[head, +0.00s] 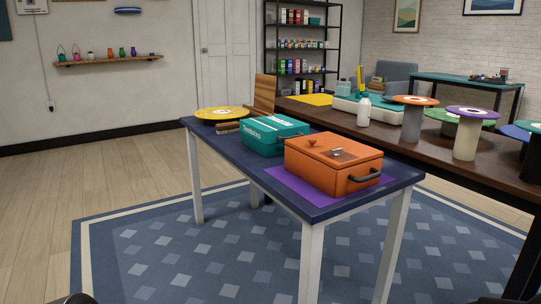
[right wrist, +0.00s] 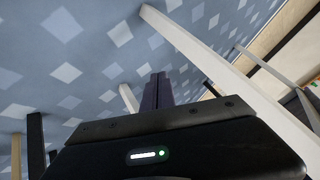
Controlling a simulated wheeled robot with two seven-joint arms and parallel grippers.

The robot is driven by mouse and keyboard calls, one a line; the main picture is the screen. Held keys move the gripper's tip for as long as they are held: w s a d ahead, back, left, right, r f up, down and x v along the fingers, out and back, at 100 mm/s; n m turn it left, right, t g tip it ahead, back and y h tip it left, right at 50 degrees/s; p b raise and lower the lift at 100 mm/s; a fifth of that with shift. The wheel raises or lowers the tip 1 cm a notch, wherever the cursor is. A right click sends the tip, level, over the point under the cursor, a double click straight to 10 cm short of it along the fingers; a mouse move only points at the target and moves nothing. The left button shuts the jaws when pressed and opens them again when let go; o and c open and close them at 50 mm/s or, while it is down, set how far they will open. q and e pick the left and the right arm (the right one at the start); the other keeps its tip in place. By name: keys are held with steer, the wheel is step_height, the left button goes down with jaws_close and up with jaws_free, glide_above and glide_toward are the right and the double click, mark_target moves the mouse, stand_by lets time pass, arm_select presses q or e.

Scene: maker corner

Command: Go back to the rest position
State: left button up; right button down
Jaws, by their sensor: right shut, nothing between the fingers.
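My right gripper (right wrist: 157,80) shows in the right wrist view, its two dark fingers together with nothing between them. It hangs over the blue patterned rug (right wrist: 70,50), beside white table legs (right wrist: 225,70). In the head view only small dark pieces show at the bottom edge, and neither gripper can be made out there. The dark blue table (head: 225,140) stands ahead. On it an orange box (head: 320,165) with a black handle sits on a purple mat (head: 290,184), with a teal case (head: 262,140) behind it.
A yellow disc (head: 222,113) lies at the table's far left end. A brown bench (head: 440,155) behind carries several spools, including an orange-topped one (head: 412,120), and a white bottle (head: 363,110). The wooden floor (head: 90,175) at left is clear.

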steer(key=s+a+f+n+g+y, duration=0.15)
steer(key=s+a+f, duration=0.35)
steer(key=s, duration=0.5)
steer(key=s+a+f+g, duration=0.35)
steer(key=s+f, duration=0.35)
steer(key=s, duration=0.3)
steer(key=s+a+f+n+g, duration=0.1)
steer(key=s+a+f+g, duration=0.1)
steer(key=s+a+f, duration=0.6)
arm_select(q)
steer(key=s+d+r+p, duration=0.1)
steer(key=r+p, duration=1.8)
steer(key=s+r+p, duration=0.2)
steer(key=r+p, duration=1.6)
steer(key=r, duration=0.1)
steer(key=shift+s+d+m+g+h+p, duration=0.2)
steer(key=shift+d+m+g+h+p, duration=0.1)
steer(key=shift+d+g+p, duration=0.1)
arm_select(e)
steer(key=s+r, duration=0.2)
steer(key=r, duration=1.8)
steer(key=s+d+r, duration=0.1)
steer(key=s+r, duration=0.2)
steer(key=r, duration=1.7)
steer(key=shift+r+n+y, duration=0.25)
steer(key=shift+n+y, duration=0.1)
steer(key=shift+n, duration=0.1)
